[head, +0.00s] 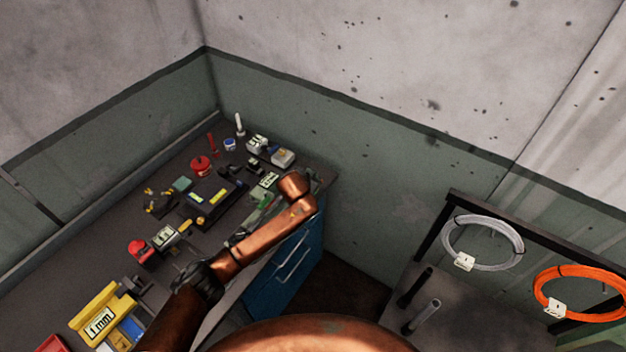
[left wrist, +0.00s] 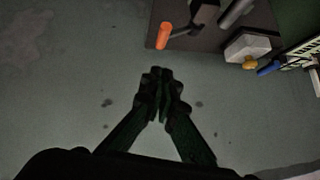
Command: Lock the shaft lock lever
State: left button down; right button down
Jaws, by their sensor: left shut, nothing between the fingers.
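In the left wrist view my left gripper (left wrist: 161,74) is shut, its dark fingertips together with nothing between them. Beyond them, at the top of that view, a small orange-ended rod or handle (left wrist: 164,36) stands on a dark surface, apart from the fingers. It may be the shaft lock lever, but I cannot tell for sure or read its position. My right gripper is not in view.
The bench holds a black box (head: 212,196), a red round item (head: 200,164), a yellow block marked 1mm (head: 101,318) and several small devices. Blue drawers (head: 277,283) are below. A grey coil (head: 482,243) and an orange coil (head: 580,293) hang on a rack at right.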

pick_arm(q)
jog(key=v, duration=0.6)
jog(key=shift+s+d, duration=0.25)
jog(key=shift+d, duration=0.05)
jog(key=shift+d, duration=0.1)
